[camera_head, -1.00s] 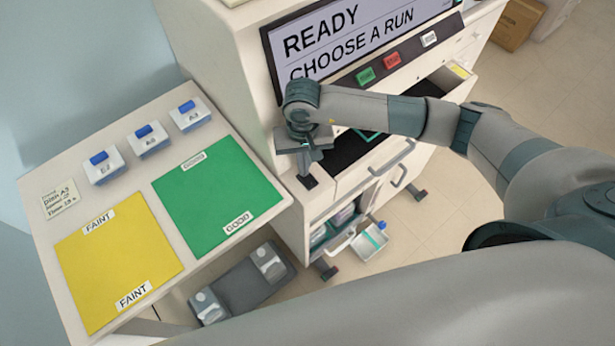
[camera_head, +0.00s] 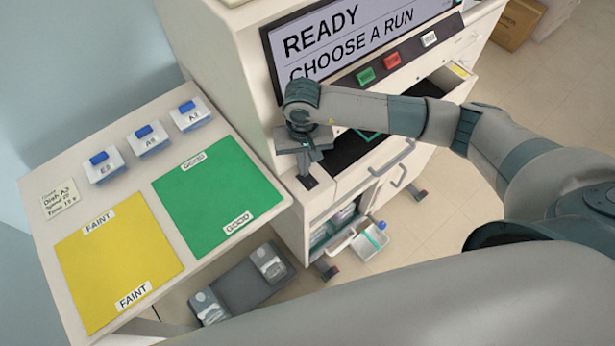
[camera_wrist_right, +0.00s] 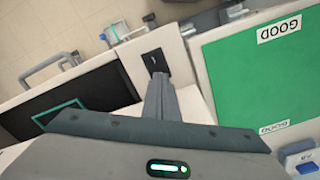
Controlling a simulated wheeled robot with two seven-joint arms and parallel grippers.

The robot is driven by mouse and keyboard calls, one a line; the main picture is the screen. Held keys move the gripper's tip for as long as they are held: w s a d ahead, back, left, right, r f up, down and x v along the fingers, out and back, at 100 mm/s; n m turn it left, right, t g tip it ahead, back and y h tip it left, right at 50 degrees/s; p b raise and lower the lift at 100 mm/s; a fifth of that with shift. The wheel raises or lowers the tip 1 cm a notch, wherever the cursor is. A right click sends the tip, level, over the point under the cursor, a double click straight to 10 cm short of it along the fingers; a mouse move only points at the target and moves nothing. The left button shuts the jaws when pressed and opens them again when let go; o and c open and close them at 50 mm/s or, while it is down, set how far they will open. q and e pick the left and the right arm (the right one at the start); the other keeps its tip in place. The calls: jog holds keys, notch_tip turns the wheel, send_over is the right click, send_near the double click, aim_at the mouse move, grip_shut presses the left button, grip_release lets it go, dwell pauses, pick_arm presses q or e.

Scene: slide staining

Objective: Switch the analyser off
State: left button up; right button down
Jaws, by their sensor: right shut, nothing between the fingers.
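The analyser (camera_head: 215,50) is a cream cabinet whose screen (camera_head: 365,35) reads "READY CHOOSE A RUN". A small black switch plate (camera_head: 308,182) lies on its front ledge, and it also shows in the right wrist view (camera_wrist_right: 153,62) with a small pale mark on it. My right gripper (camera_head: 304,170) points down at this plate, shut and empty. In the right wrist view its fingertips (camera_wrist_right: 159,78) overlap the plate's near edge; I cannot tell whether they touch it. They hide part of the plate. My left gripper is not in view.
Green (camera_head: 366,76), red (camera_head: 392,61) and white (camera_head: 429,39) buttons sit below the screen. An open dark drawer (camera_head: 350,152) is beside my right gripper. The left table carries yellow (camera_head: 115,260) and green (camera_head: 215,190) mats and three labelled blue-topped boxes (camera_head: 148,140).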

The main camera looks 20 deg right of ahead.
jog(key=shift+f+b, duration=0.75)
jog(key=shift+b, duration=0.05)
dwell(1.0)
jog(key=shift+r, duration=0.15)
notch_tip(320, 180, up, 7)
jog(key=p, duration=0.2)
dwell(0.8)
dwell(0.5)
